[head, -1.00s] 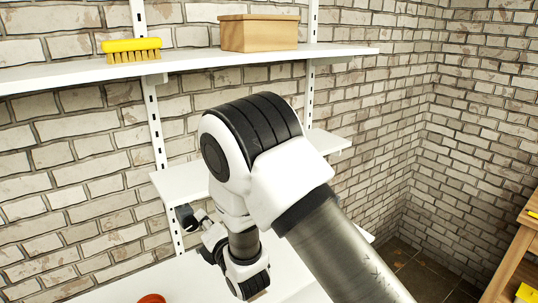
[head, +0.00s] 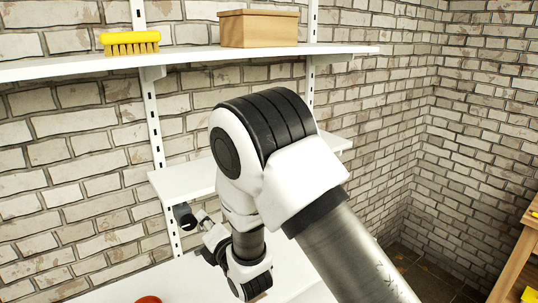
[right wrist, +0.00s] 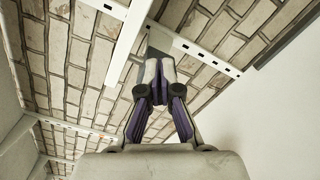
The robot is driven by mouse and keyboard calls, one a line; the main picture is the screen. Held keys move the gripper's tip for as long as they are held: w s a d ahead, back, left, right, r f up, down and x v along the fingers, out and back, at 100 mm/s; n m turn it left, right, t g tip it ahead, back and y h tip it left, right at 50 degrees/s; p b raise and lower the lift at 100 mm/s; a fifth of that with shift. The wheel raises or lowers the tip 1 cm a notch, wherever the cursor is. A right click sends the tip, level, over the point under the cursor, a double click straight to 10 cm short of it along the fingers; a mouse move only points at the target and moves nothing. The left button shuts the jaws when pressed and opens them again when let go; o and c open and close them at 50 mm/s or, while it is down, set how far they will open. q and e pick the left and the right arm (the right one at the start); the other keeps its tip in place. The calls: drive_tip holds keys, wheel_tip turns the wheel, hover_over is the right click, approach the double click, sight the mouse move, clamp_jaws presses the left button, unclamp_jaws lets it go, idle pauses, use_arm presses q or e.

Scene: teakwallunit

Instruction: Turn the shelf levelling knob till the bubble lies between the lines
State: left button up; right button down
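My right gripper (right wrist: 160,70) shows in the right wrist view with its two fingers angled inward and their tips nearly together. No object shows clearly between them. A dark grey piece (right wrist: 160,40) lies just beyond the tips, against a white slotted upright; I cannot tell whether they touch it or whether it is the knob. In the head view the end of my right arm (head: 192,217) is small, beside the left upright under the middle shelf, partly behind my own arm. I cannot make out the levelling knob, bubble or lines. My left gripper is not in view.
White wall shelves (head: 190,182) hang on slotted uprights (head: 152,115) before a brick wall. The top shelf holds a yellow brush (head: 130,43) and a wooden box (head: 258,29). An orange-red item (head: 149,299) shows at the bottom edge. A wooden table (head: 518,255) stands far right.

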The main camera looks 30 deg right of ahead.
drive_tip(key=shift+f, duration=0.2)
drive_tip(key=shift+d+r, duration=0.1)
drive_tip(key=shift+d, duration=0.05)
drive_tip(key=s+b, duration=0.2)
drive_tip(key=s, duration=0.4)
drive_tip(key=shift+d, duration=0.3)
drive_tip(key=shift+r, duration=0.1)
